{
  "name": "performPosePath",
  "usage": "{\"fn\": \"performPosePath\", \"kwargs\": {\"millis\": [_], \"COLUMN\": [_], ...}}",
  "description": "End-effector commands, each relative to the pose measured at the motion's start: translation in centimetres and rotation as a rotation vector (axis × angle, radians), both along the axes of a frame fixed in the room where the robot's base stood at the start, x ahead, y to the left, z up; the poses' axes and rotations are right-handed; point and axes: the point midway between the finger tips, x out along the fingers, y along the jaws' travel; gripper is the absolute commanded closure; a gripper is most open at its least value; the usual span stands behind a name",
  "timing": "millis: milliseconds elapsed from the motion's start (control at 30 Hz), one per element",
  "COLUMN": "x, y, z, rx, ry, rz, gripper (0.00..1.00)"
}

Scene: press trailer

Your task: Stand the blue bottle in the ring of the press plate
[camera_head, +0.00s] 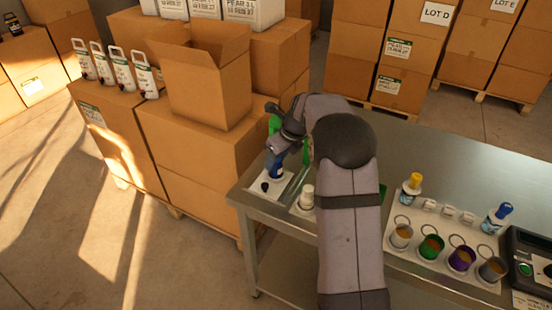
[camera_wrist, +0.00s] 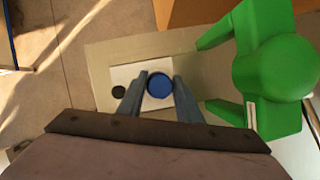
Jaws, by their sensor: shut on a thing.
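My gripper (camera_wrist: 158,90) is shut on the blue bottle (camera_wrist: 160,83), with one finger on each side of it. In the head view the bottle (camera_head: 276,170) shows as a small blue shape under my wrist, looking roughly upright. It is over the white press plate (camera_head: 283,187) at the table's left corner, which also shows in the wrist view (camera_wrist: 125,74). The plate's ring is hidden under the bottle and gripper, so I cannot tell whether the bottle is seated in it. The green press (camera_wrist: 275,65) stands close to the right of my fingers in the wrist view.
A dark round knob (camera_wrist: 118,92) sits on the plate, left of the bottle. A white-capped bottle (camera_head: 307,195) stands nearby. Further right are a yellow-capped bottle (camera_head: 411,188), a blue-capped bottle (camera_head: 497,217) and a cup rack (camera_head: 420,268). Cartons (camera_head: 190,140) stand beyond the table's left edge.

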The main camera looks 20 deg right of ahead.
Motion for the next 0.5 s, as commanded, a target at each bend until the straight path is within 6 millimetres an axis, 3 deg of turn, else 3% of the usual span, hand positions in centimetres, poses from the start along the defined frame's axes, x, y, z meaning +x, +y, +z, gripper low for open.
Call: {"fn": "performPosePath", "kwargs": {"millis": [367,400,433,500], "x": [0.02,0.00,0.01,0.00], "y": [0.00,0.00,0.01,0.00], "z": [-0.27,-0.25,-0.24,-0.25], "rx": [0.000,0.000,0.000,0.000], "ry": [-0.001,0.000,0.000,0.000], "rz": [0.000,0.000,0.000,0.000], "gripper": [0.93,0.59,0.52,0.50]}}
